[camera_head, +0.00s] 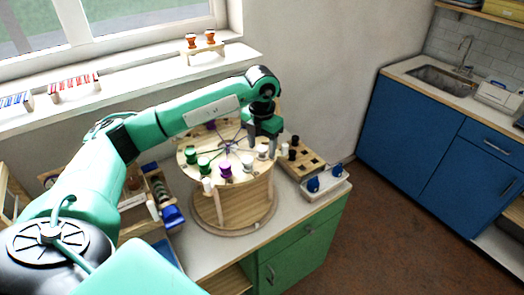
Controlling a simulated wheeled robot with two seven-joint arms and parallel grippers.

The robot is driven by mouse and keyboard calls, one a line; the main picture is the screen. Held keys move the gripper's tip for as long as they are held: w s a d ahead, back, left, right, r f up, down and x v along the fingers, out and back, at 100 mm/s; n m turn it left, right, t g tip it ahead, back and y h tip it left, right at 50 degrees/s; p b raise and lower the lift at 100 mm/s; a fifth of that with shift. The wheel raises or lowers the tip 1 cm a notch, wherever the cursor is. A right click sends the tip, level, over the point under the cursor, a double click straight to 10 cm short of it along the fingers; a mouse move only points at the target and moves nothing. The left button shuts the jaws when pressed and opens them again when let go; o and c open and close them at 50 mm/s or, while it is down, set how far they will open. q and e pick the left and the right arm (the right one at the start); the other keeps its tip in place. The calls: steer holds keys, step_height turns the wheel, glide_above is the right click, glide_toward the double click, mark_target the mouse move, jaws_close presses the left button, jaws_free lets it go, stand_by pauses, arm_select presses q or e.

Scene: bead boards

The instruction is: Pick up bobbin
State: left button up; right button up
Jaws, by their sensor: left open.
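A round wooden stand (233,193) carries several bobbins around the rim of its top: green (203,164), purple (225,169) and white (247,161) ones. My left gripper (267,139) points down over the right side of the stand's top. It is open and close above or beside a white bobbin (262,151); I cannot tell whether they touch. My left arm hides part of the stand's back. My right gripper is not in view.
A wooden tray with a blue item (173,216) is at left. The window sill (130,92) runs behind.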

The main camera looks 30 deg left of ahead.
arm_select(q)
steer(key=shift+f, duration=1.1)
steer(key=c, duration=1)
steer(key=shift+c, duration=0.4)
steer(key=shift+r, duration=0.15)
